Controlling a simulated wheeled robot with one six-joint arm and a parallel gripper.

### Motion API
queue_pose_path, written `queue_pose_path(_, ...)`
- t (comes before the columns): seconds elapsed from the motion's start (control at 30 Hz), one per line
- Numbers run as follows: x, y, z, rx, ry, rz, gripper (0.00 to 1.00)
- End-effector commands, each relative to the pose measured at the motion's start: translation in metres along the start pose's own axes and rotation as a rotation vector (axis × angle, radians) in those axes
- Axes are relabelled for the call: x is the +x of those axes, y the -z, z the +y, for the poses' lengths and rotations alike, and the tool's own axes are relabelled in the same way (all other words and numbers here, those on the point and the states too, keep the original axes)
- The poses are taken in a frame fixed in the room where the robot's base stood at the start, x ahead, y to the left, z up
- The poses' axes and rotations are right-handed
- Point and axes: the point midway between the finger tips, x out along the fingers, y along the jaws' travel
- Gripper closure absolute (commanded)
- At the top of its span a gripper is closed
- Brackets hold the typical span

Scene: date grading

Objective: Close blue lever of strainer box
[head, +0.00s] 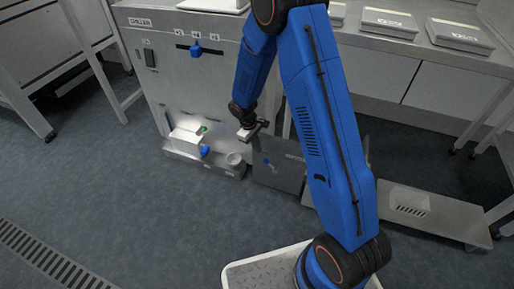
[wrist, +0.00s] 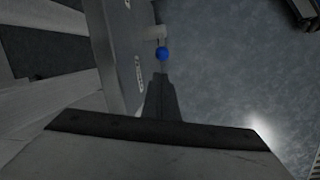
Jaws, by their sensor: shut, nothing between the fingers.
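A grey box (head: 283,170), which I take to be the strainer box, stands on the floor below the bench. Its label is too small to read surely. A small blue lever end (head: 267,161) shows on its front. In the wrist view, the blue ball end of the lever (wrist: 161,54) sticks out beside the box's labelled face (wrist: 128,45), near a pale round stub. My gripper (head: 262,124) is above the box's upper left corner. In the wrist view, its dark fingers (wrist: 160,80) are together and empty, pointing toward the blue ball, with no clear contact.
A steel chiller cabinet (head: 165,85) stands left, with a blue lever (head: 196,49) on its slot. A low unit with another blue lever (head: 205,150) and a cup (head: 233,159) is at its foot. A low platform (head: 440,213) lies right. Floor in front is clear.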

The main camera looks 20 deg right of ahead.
Motion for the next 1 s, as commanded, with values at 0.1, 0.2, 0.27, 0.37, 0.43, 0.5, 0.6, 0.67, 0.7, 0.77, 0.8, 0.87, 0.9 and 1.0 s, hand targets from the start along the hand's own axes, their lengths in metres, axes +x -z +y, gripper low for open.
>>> queue_pose_path(0.1,0.022,-0.001,0.0,0.0,0.001,-0.003,1.0)
queue_pose_path(0.2,0.038,0.0,0.0,0.001,0.001,-0.002,1.0)
queue_pose_path(0.27,0.047,0.0,-0.001,-0.001,0.001,-0.002,1.0)
queue_pose_path(0.37,0.059,0.0,0.0,0.0,0.0,-0.001,1.0)
queue_pose_path(0.43,0.065,0.0,0.0,0.0,0.0,0.0,1.0)
queue_pose_path(0.5,0.069,0.0,0.0,0.001,0.0,0.0,1.0)
queue_pose_path(0.6,0.072,0.0,0.0,0.001,-0.001,0.001,1.0)
queue_pose_path(0.67,0.073,0.0,0.0,0.001,-0.001,0.001,1.0)
queue_pose_path(0.7,0.073,0.0,0.0,0.001,-0.001,0.001,1.0)
queue_pose_path(0.77,0.073,0.0,0.0,0.001,-0.001,0.001,1.0)
queue_pose_path(0.8,0.073,0.0,0.0,0.001,-0.001,0.001,1.0)
queue_pose_path(0.87,0.073,0.0,0.0,0.001,-0.001,0.001,1.0)
queue_pose_path(0.9,0.073,0.0,0.0,0.001,-0.001,0.001,1.0)
queue_pose_path(1.0,0.073,0.001,-0.001,0.001,0.0,0.003,1.0)
